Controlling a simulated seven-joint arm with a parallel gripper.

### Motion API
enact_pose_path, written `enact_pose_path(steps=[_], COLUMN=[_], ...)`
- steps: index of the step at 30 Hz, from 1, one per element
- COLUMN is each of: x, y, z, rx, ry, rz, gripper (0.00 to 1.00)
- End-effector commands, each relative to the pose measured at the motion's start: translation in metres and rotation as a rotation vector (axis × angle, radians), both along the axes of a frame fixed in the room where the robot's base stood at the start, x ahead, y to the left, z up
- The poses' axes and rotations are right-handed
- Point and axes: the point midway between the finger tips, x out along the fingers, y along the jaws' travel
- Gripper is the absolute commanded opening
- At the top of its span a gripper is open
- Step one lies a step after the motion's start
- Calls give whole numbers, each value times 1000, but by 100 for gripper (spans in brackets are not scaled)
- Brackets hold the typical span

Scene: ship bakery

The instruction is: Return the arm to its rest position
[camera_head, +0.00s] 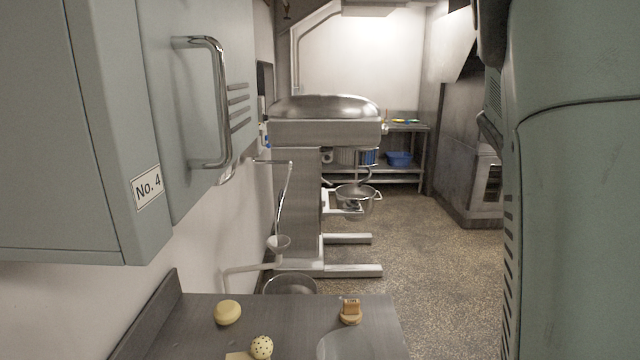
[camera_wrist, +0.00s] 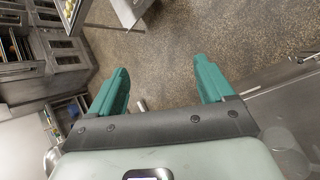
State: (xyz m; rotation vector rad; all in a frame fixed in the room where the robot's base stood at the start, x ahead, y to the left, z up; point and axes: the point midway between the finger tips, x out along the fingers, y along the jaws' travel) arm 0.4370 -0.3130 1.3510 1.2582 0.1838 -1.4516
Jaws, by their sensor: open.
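My gripper (camera_wrist: 160,88) shows in the wrist view with its two teal fingers spread wide apart. Nothing is between the fingertips but the speckled floor (camera_wrist: 165,45) far beyond. The gripper does not show in the head view.
In the head view a steel counter (camera_head: 285,320) bears a yellow round item (camera_head: 227,312), a dotted ball (camera_head: 261,347) and a small brown item (camera_head: 350,311). A wall cabinet (camera_head: 70,110) hangs at left. A large mixer (camera_head: 325,130) stands behind. The floor (camera_head: 440,275) at right is open.

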Motion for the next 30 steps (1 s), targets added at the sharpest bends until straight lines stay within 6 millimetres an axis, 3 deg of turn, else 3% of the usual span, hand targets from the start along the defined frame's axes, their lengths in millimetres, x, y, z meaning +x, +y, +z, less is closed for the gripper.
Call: enact_pose_path(steps=[9,16,22,30], x=[-93,-178,-225,-236], y=[149,242,280,288], z=[24,33,25,21], rx=[579,854,949,969], ry=[-374,-488,-528,-537], rz=[-352,-578,-707,-745], gripper=[81,81,81,81])
